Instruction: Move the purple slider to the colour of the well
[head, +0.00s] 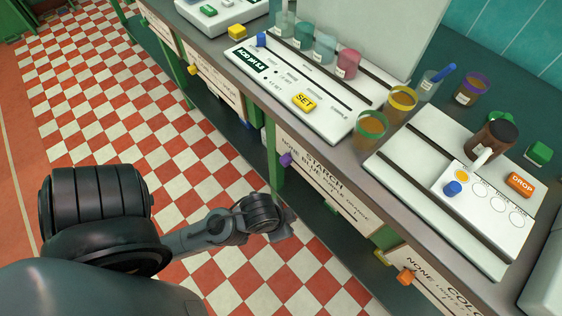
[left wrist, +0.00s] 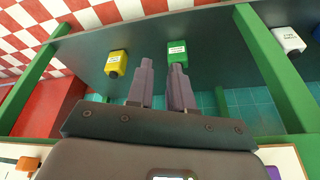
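The purple slider (head: 286,160) sits at the left end of the white panel lettered STARCH (head: 325,180), on the bench front, with colour words below it. A purple patch (left wrist: 272,172) shows at the bottom edge of the left wrist view. On the white board at right, one well (head: 461,175) in a row of round wells is amber-orange; the others look pale. My left gripper (head: 284,216) is in front of and below the panel, apart from the slider. In the left wrist view its two fingers (left wrist: 162,80) are apart with nothing between them. My right gripper is not in view.
An orange knob (head: 406,277) is on the lower-right panel, a yellow knob (head: 193,69) on the upper-left one. Jars (head: 370,125), a yellow SET button (head: 304,101) and an orange DROP button (head: 521,184) are on the bench. Bottles (left wrist: 117,63) stand on the lower shelf.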

